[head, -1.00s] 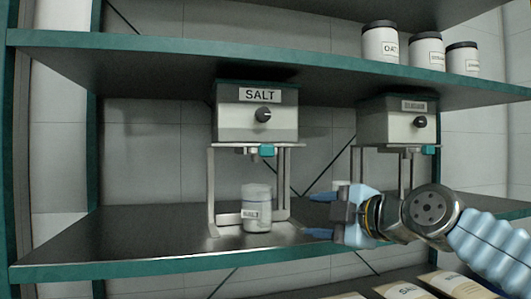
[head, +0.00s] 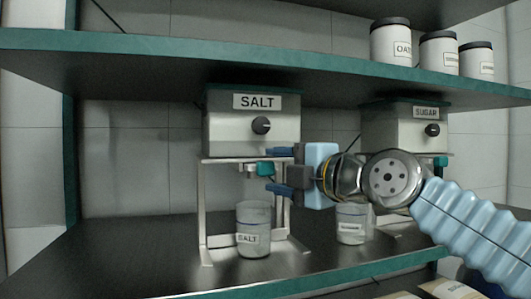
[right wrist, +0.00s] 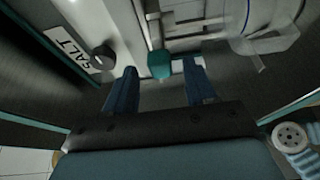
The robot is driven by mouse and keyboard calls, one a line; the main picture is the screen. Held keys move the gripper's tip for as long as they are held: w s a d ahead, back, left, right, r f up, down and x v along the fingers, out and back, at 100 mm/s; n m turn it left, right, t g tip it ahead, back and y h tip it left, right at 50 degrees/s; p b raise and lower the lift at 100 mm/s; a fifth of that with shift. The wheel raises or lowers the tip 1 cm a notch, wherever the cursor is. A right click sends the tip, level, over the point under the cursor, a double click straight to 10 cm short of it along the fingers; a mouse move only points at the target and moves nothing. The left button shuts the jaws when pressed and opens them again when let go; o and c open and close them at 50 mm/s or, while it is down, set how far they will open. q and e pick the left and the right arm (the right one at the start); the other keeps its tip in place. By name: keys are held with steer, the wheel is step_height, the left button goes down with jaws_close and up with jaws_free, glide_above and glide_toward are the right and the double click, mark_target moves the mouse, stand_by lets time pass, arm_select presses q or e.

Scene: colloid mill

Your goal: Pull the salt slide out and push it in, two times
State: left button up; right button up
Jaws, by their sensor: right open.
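The salt dispenser (head: 225,132), a grey box with a SALT label and a black knob (head: 261,125), stands on a metal frame. Its teal slide tab (head: 262,168) sticks out under the box's front. My right gripper (head: 272,171) is open at the tab's right side, its blue fingers pointing left. In the right wrist view, the teal tab (right wrist: 160,65) lies ahead of the two open fingers (right wrist: 157,88), roughly between their lines. I cannot tell whether a finger touches it. A clear jar labelled SALT (head: 253,240) stands below. My left gripper is not in view.
The sugar dispenser (head: 390,130) with its own teal tab (head: 440,165) stands to the right, a clear jar (head: 351,228) near it. Lidded canisters (head: 390,45) stand on the upper shelf (head: 150,45). The lower shelf is free at left.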

mark_target(269, 170)
steer(key=shift+p+x, duration=0.6)
steer(key=shift+x, duration=1.25)
jaws_close()
steer(key=shift+s+f, duration=0.1)
